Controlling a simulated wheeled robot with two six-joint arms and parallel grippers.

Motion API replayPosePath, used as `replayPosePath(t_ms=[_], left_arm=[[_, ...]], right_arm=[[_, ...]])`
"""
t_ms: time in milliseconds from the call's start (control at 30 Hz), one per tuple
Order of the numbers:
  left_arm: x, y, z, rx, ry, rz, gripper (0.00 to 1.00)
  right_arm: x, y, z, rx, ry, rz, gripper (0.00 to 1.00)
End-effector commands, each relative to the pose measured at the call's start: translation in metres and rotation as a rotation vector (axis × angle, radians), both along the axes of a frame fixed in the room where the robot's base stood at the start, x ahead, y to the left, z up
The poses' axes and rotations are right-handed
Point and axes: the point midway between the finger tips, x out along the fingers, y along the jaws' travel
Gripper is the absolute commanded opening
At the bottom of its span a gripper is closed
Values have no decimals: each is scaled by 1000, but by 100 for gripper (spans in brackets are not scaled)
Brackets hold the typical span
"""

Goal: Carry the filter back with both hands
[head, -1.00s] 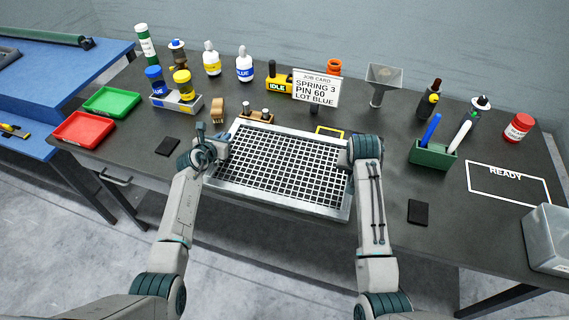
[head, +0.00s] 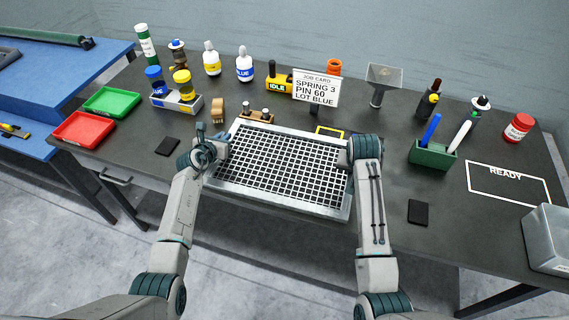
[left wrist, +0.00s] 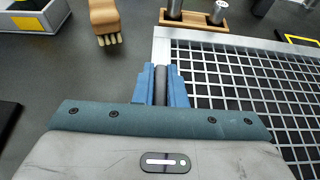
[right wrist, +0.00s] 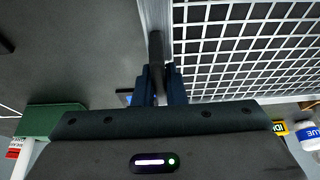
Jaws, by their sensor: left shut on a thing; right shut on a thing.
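The filter (head: 290,204), a pale metal frame with a white wire mesh, is between my two arms near the front edge of the dark bench in the head view. My left gripper (head: 222,140) is shut on its left side; the left wrist view shows the blue fingers (left wrist: 160,88) closed around a dark handle at the frame. My right gripper is shut on a dark handle at the opposite side, seen in the right wrist view (right wrist: 159,85); in the head view my wrist hides its fingers. I cannot tell whether the filter touches the bench.
Behind the filter stand a wooden block with metal pins (head: 257,115), a brush (head: 218,110), a job card (head: 316,90) and a yellow outline (head: 330,131). A green pen box (head: 433,153) stands at the right. Black pads (head: 167,146) (head: 418,212) lie at either side.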

Motion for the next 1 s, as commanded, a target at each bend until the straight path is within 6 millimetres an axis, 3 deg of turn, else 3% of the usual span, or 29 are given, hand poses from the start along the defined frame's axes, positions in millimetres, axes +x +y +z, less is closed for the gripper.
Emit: replayPosePath(t_ms=[467, 1000], left_arm=[[1, 0, 5, 1, -2, 1, 0], [1, 0, 48, 1, -2, 1, 0]], right_arm=[[1, 0, 5, -1, -2, 0, 0], [1, 0, 47, -1, -2, 0, 0]])
